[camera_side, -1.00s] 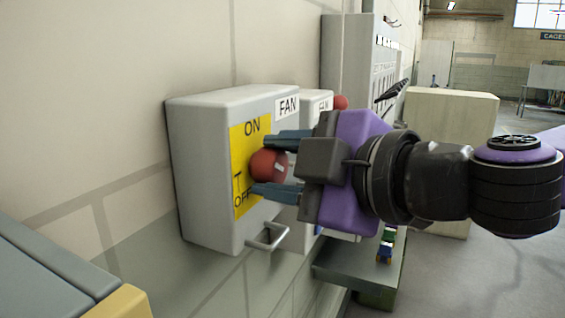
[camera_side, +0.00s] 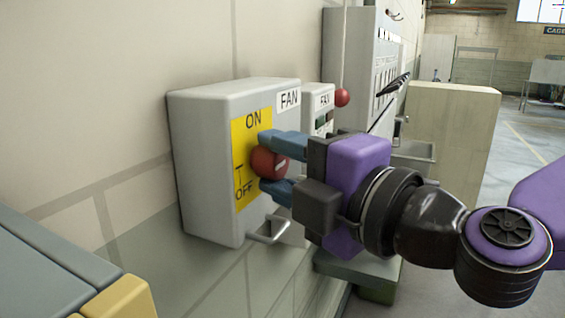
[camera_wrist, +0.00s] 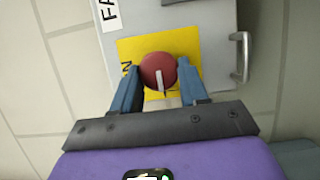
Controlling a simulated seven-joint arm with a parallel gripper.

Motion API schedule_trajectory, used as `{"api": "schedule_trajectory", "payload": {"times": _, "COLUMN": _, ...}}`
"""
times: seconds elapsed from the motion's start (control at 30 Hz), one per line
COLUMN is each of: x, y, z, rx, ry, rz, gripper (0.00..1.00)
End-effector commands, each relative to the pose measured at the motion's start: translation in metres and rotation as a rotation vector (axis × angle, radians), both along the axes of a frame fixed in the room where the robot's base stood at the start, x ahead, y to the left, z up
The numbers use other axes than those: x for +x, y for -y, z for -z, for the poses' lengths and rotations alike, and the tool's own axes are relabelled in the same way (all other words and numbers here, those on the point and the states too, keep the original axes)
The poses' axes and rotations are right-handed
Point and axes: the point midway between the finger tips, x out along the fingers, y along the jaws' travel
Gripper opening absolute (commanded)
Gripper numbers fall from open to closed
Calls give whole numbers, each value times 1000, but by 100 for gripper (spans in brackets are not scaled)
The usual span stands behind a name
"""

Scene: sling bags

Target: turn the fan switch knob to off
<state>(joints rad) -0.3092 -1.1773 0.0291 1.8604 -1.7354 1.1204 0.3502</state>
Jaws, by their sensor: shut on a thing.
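The red fan switch knob (camera_side: 268,163) is on the yellow ON/OFF label (camera_side: 240,180) of the grey box marked FAN (camera_side: 195,160). ON is printed above the knob and OFF below it. The knob carries a pale pointer mark, seen in the wrist view (camera_wrist: 158,70). My gripper (camera_side: 268,163) has its blue fingers on both sides of the knob, one above and one below in the side view, and is shut on it. In the wrist view my gripper (camera_wrist: 162,82) has a finger at the left and right of the knob.
A metal handle (camera_side: 270,232) sticks out at the box's lower edge. A yellow-cornered grey block (camera_side: 118,300) is at the lower left.

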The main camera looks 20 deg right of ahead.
Motion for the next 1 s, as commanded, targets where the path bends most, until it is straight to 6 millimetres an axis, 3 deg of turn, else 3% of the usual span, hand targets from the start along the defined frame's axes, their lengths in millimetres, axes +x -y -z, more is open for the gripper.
{"api": "schedule_trajectory", "payload": {"times": 0.37, "x": 0, "y": 0, "z": 0, "rx": -8, "ry": 7, "rz": 0, "gripper": 13}}
{"api": "schedule_trajectory", "payload": {"times": 0.4, "x": 0, "y": 0, "z": 0, "rx": -8, "ry": 7, "rz": 0, "gripper": 47}}
{"api": "schedule_trajectory", "payload": {"times": 0.47, "x": 0, "y": 0, "z": 0, "rx": -8, "ry": 7, "rz": 0, "gripper": 66}}
{"api": "schedule_trajectory", "payload": {"times": 0.5, "x": 0, "y": 0, "z": 0, "rx": -8, "ry": 7, "rz": 0, "gripper": 69}}
{"api": "schedule_trajectory", "payload": {"times": 0.83, "x": -3, "y": 1, "z": 0, "rx": -6, "ry": 5, "rz": -1, "gripper": 69}}
{"api": "schedule_trajectory", "payload": {"times": 1.0, "x": -21, "y": 8, "z": 0, "rx": -5, "ry": 5, "rz": -4, "gripper": 69}}
